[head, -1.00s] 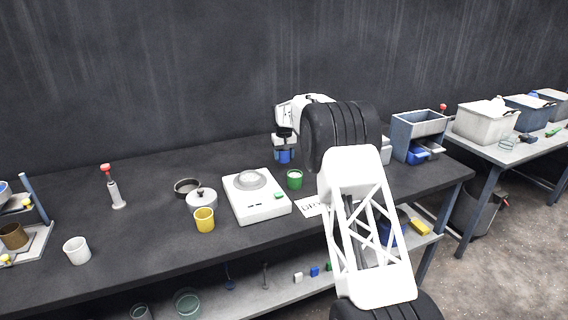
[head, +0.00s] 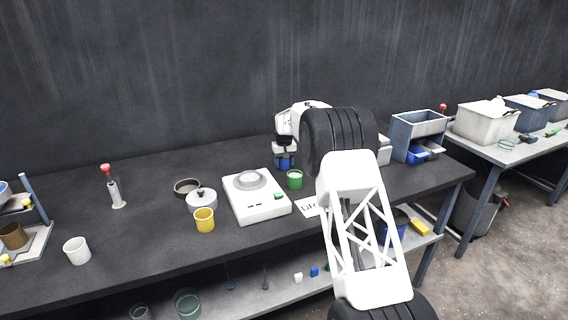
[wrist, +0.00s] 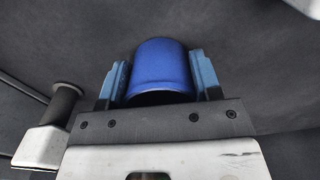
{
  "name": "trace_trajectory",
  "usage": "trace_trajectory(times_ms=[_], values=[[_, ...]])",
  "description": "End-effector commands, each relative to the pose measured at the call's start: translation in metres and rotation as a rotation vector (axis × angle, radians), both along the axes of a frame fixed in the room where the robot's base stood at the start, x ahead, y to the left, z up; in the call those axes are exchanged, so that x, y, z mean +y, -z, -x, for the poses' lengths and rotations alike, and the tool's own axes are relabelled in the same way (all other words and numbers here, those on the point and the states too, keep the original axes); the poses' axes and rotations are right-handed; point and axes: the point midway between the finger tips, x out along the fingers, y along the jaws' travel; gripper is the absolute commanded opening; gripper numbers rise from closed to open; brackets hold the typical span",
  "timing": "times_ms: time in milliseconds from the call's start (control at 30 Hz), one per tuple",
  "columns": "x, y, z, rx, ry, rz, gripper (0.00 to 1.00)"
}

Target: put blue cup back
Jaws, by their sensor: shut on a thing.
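The blue cup (wrist: 162,68) sits between the two blue fingers of my gripper (wrist: 162,80) in the wrist view, with a finger against each side. In the head view my gripper (head: 285,158) is behind the scale, near the back of the dark table, and is shut on the blue cup (head: 285,165). The cup is low, at or just above the table top; I cannot tell whether it touches. Its far side and base are hidden.
A white scale (head: 258,206) with a metal dish and a green cup (head: 294,180) stand in front of my gripper. A yellow cup (head: 204,220), a lidded pot (head: 201,203) and a white cup (head: 76,251) are farther left. A grey-blue machine (head: 418,138) stands to the right.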

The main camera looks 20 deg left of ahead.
Motion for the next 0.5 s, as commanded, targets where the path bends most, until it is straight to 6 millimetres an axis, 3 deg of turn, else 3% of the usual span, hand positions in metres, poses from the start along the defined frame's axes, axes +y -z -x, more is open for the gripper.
trace_trajectory(times_ms=[200,233,367,500], values=[[-0.0001,0.0027,0.0001,0.001,0.0,0.001,0.33],[0.0,0.0025,0.0,0.0,0.0,0.0,0.61],[-0.0001,0.0024,0.0001,0.0,0.0,0.0,0.81],[-0.0001,0.0024,0.0001,0.0,0.0,0.0,0.84]])
